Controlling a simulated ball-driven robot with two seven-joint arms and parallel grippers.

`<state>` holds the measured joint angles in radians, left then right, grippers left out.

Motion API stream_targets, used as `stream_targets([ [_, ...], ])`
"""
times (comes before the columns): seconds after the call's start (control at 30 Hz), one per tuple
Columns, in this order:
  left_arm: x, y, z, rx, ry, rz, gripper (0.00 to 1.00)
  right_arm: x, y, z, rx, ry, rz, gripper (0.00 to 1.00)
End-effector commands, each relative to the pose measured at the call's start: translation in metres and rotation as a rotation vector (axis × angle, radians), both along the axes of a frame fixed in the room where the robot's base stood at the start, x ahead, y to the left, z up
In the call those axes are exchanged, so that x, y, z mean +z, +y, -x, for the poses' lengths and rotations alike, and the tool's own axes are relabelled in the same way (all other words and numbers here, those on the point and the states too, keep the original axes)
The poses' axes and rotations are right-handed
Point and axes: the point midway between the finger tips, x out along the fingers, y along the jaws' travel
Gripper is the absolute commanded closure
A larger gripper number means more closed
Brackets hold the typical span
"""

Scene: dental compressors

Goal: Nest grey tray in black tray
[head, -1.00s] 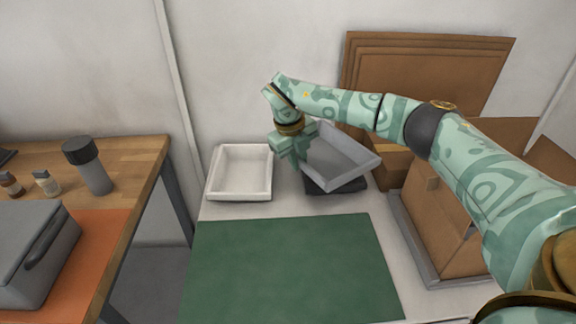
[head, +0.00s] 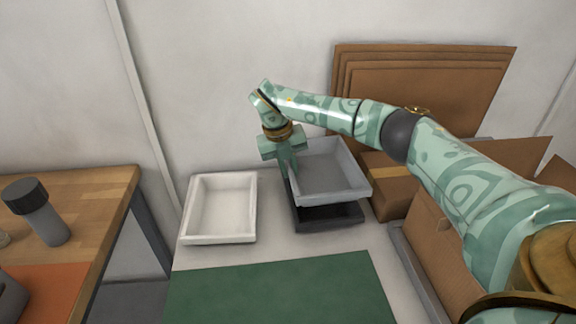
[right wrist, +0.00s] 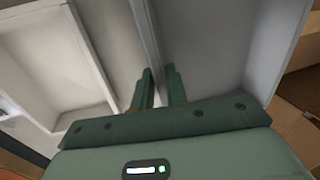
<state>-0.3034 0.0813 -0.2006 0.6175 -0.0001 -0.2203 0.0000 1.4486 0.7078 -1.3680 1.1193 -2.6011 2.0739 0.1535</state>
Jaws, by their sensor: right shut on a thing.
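The grey tray (head: 328,172) is held by my right gripper (head: 291,174), which is shut on its left wall. In the right wrist view the fingers (right wrist: 160,88) straddle the wall of the grey tray (right wrist: 215,45). The black tray (head: 338,216) stands on the white table directly below. The grey tray is above it and roughly lined up, with a dark gap showing at the front. The grey tray hides most of the black tray's inside, so I cannot tell whether they touch at the back. My left gripper is not in view.
A white tray (head: 221,208) stands close to the left of the black tray. A green mat (head: 280,292) lies in front. Cardboard boxes (head: 388,190) stand close on the right, and flat cardboard sheets (head: 420,95) lean on the wall behind.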

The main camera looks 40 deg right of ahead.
Motion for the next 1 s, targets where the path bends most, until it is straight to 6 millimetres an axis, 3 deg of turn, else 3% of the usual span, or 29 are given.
stream_targets([
  [0.43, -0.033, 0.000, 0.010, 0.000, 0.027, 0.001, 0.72, -0.043, 0.000, 0.000, 0.000, 0.002, 0.000, 1.00],
  [1.0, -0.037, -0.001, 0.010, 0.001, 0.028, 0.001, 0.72, -0.068, -0.001, 0.001, 0.001, 0.003, 0.002, 1.00],
])
